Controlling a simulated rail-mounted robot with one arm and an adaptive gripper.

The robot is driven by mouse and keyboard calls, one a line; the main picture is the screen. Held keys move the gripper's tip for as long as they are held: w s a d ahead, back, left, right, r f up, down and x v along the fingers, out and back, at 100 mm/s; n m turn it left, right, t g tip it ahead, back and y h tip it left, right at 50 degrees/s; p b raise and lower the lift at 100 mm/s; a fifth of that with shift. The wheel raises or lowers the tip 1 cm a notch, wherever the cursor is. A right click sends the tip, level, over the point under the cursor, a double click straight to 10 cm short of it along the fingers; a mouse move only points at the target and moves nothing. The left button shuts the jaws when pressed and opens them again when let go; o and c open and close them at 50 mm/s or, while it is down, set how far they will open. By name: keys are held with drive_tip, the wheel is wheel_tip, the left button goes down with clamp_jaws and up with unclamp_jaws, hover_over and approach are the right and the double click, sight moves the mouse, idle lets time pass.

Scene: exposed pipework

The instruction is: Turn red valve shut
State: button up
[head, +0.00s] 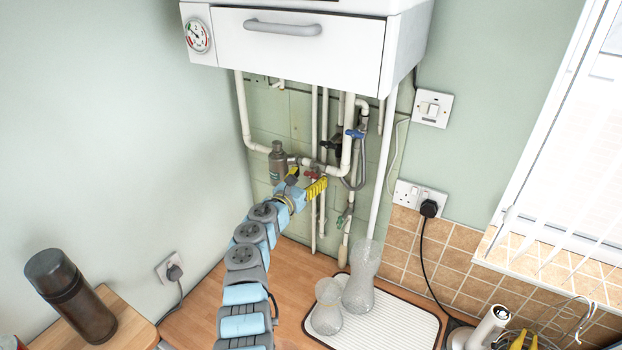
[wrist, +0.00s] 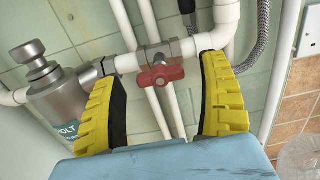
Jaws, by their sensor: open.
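The red valve (wrist: 160,75) is a small red handle on a grey fitting in a white horizontal pipe. In the wrist view it shows upper middle, between the two yellow fingers and beyond their tips. Its handle lies roughly along the pipe, slightly tilted. In the head view the red valve (head: 311,175) is a small red spot below the boiler, just beyond my gripper (head: 304,182). In the wrist view my gripper (wrist: 162,72) is open, its black-padded fingers spread left and right of the handle, with nothing held. Whether a finger touches the pipe, I cannot tell.
A grey metal canister (wrist: 62,108) stands close to the left finger. A braided hose (wrist: 255,40) and several white vertical pipes are close by. A blue valve handle (head: 354,134) is higher right. Two glass vessels (head: 358,290) stand on the white mat (head: 410,325) below.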

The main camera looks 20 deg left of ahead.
drive_tip(key=shift+w+d+b, duration=0.15)
drive_tip(key=shift+w+b, duration=0.15)
drive_tip(key=shift+w, duration=0.25)
drive_tip(key=c, duration=1.2)
